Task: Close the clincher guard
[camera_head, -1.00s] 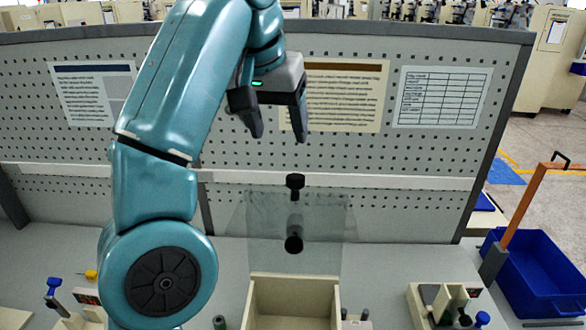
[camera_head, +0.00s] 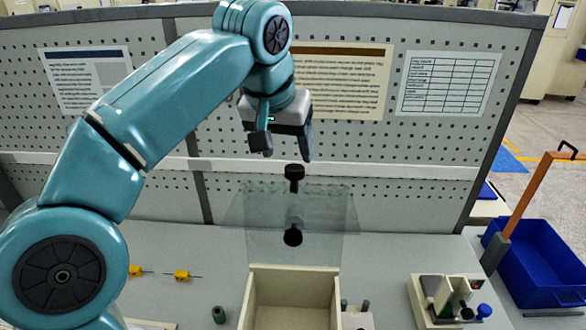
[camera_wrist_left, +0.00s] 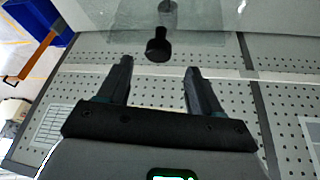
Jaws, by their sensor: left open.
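The clincher guard (camera_head: 325,222) is a clear panel standing raised at the back of an open cream box (camera_head: 292,296). A black knob (camera_head: 294,173) shows at its upper edge, and a second dark round shape (camera_head: 293,236) shows lower on it. My left gripper (camera_head: 284,154) is open and empty, just above the upper knob. In the left wrist view the knob (camera_wrist_left: 158,48) lies ahead of the gap between the open fingers (camera_wrist_left: 160,66), apart from them; the guard (camera_wrist_left: 208,22) shows beyond. My right gripper is not in view.
A grey pegboard (camera_head: 420,150) with posted sheets stands behind the bench. Yellow pieces (camera_head: 182,275) lie left of the box. A cream fixture (camera_head: 425,290) stands at right, and a blue bin (camera_head: 535,265) with an orange handle is beyond it.

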